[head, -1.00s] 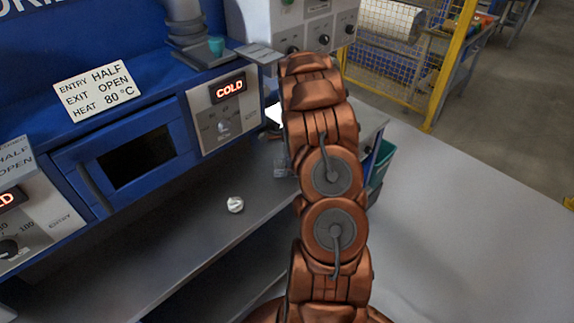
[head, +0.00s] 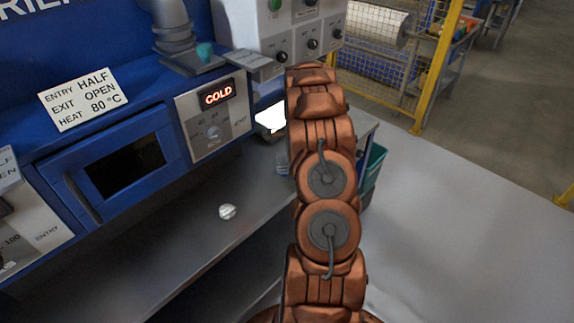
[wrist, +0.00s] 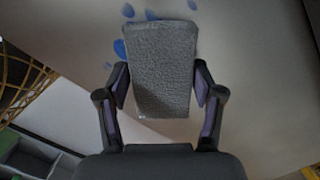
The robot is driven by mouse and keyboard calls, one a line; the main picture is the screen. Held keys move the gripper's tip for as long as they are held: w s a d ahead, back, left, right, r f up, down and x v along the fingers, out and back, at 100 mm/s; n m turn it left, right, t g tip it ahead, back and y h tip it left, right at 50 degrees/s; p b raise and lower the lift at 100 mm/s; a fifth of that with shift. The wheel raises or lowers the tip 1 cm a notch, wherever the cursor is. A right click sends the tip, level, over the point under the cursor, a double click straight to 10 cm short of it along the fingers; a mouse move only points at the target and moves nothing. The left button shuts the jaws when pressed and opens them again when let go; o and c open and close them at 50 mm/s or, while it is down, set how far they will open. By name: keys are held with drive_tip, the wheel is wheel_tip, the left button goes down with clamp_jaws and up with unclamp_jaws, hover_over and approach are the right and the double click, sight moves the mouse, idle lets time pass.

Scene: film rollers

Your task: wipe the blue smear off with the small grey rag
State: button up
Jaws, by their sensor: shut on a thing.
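In the wrist view my gripper (wrist: 160,92) is shut on the small grey rag (wrist: 160,65), with one finger on each side of it. The blue smear (wrist: 120,48) shows as several blue spots on a pale surface around the rag's far end. Some spots lie to the rag's left and beyond its far edge, one near its top right. The rag hides part of that surface, and I cannot tell whether it touches it. In the head view my copper arm hides the gripper, rag and smear.
A blue machine with a COLD display (head: 218,93) stands at the left above a grey shelf (head: 180,240). A small white round thing (head: 227,212) lies on the shelf. A green bin (head: 373,165) is right of my arm. A yellow-framed fence (head: 440,65) stands behind.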

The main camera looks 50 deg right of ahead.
sight(280, 161)
drive_tip(key=shift+d+f+b, duration=0.1)
drive_tip(key=shift+d+b, duration=0.2)
drive_tip(key=shift+d, duration=0.2)
drive_tip(key=shift+s, duration=0.1)
drive_tip(key=shift+a+b, duration=0.5)
drive_tip(key=shift+a, duration=1.3)
drive_tip(key=shift+a+f+b, duration=0.15)
drive_tip(key=shift+a+b, duration=0.3)
drive_tip(key=shift+a, duration=1.4)
drive_tip(key=shift+w, duration=1.45)
drive_tip(key=shift+c, duration=0.4)
drive_tip(key=shift+d+r, duration=0.15)
drive_tip(key=shift+d, duration=0.85)
drive_tip(key=shift+d+r, duration=0.1)
drive_tip(key=shift+d, duration=0.85)
drive_tip(key=shift+d, duration=1.1)
drive_tip(key=shift+s+d+f, duration=0.1)
drive_tip(key=shift+d+f, duration=0.1)
drive_tip(key=shift+d, duration=0.4)
